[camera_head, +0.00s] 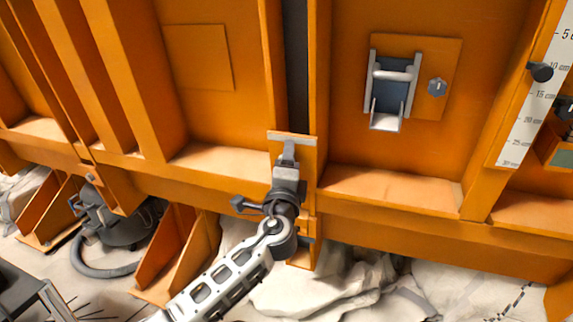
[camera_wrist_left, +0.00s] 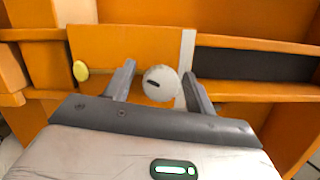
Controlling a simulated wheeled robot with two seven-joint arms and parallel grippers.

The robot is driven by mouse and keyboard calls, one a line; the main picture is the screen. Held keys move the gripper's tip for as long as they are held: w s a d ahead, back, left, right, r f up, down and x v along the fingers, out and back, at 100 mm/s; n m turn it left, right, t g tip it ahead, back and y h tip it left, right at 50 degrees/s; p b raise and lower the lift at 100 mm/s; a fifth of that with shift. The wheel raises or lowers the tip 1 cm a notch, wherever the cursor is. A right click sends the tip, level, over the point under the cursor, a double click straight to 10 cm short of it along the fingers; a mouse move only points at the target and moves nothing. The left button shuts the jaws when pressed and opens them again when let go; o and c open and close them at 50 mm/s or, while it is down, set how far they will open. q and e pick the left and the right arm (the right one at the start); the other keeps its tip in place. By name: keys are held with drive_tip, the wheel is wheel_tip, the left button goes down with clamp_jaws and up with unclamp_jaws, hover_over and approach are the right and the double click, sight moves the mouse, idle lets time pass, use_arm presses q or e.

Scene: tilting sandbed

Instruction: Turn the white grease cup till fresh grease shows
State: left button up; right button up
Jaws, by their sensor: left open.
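The white grease cup (camera_wrist_left: 160,82) shows in the left wrist view as a round white disc with a short dark slot, in front of an orange plate (camera_wrist_left: 120,45). My left gripper (camera_wrist_left: 159,70) is open, with one finger on each side of the cup. Small gaps show between the fingers and the cup, and I cannot tell whether either touches it. In the head view my left gripper (camera_head: 288,153) reaches up to the plate, and the cup is hidden behind it. No grease is visible. My right gripper is in neither view.
A yellow knob (camera_wrist_left: 80,70) sits left of the cup in the wrist view. In the head view, an orange ledge (camera_head: 390,190) runs along the wall, a grey-handled bracket (camera_head: 394,75) and dark knob (camera_head: 437,87) stand upper right, and a dark pump-like unit (camera_head: 115,222) lies lower left.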

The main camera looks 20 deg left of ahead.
use_arm(q)
drive_tip(key=b+v, duration=0.2)
drive_tip(key=v, duration=1.4)
drive_tip(key=s+f+n+g+h+p, duration=0.1)
drive_tip(key=s+f+n+g+h, duration=0.15)
drive_tip(key=f, duration=0.55)
drive_tip(key=s+f+n+g+h, duration=0.2)
drive_tip(key=s+f+n+g, duration=0.15)
drive_tip(key=f, duration=0.35)
drive_tip(key=s+f+n+g+h, duration=0.1)
drive_tip(key=s+f+n, duration=0.2)
drive_tip(key=s, duration=0.3)
drive_tip(key=s+d+f+n+g+h+p, duration=0.1)
drive_tip(key=s+f+n+g+h, duration=0.1)
drive_tip(key=s+n, duration=0.4)
drive_tip(key=shift+f, duration=0.8)
